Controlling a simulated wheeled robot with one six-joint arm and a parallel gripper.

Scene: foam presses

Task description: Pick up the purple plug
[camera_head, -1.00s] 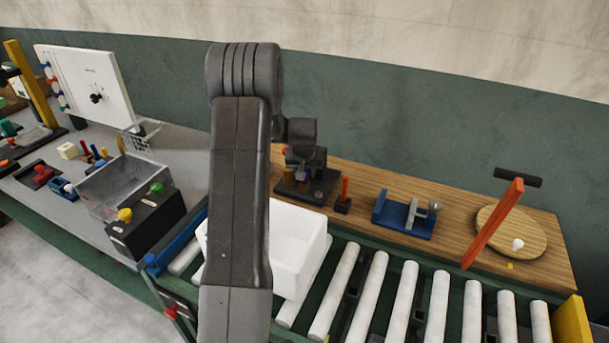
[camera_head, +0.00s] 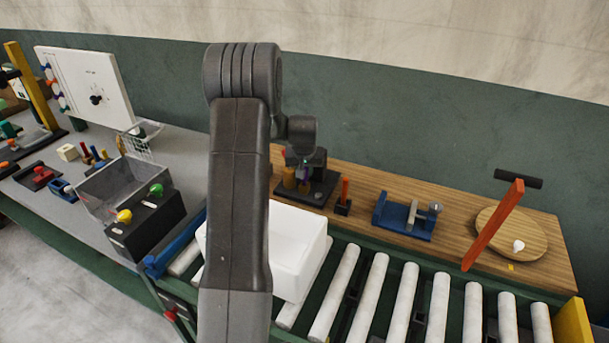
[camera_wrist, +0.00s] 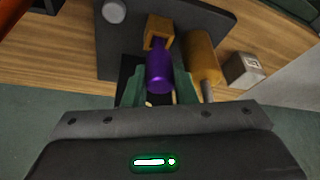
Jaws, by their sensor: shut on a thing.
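The purple plug (camera_wrist: 161,72) is between the two green fingers of my gripper (camera_wrist: 155,92) in the wrist view, with both fingers against its sides. A square tan wooden block (camera_wrist: 159,27) lies right at the plug's far end; I cannot tell whether the two touch. The dark base plate (camera_wrist: 120,40) is beyond them. In the head view the plug (camera_head: 304,172) is a small purple spot below my gripper, above the dark base plate (camera_head: 318,197) on the wooden board. My arm hides part of the area to its left.
A tan cylinder (camera_wrist: 202,57) stands close beside the plug, with a grey block (camera_wrist: 244,70) further right. In the head view, an orange-handled piece (camera_head: 344,190) and a blue fixture (camera_head: 405,215) sit to the right. A white bin (camera_head: 297,250) stands on the rollers in front.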

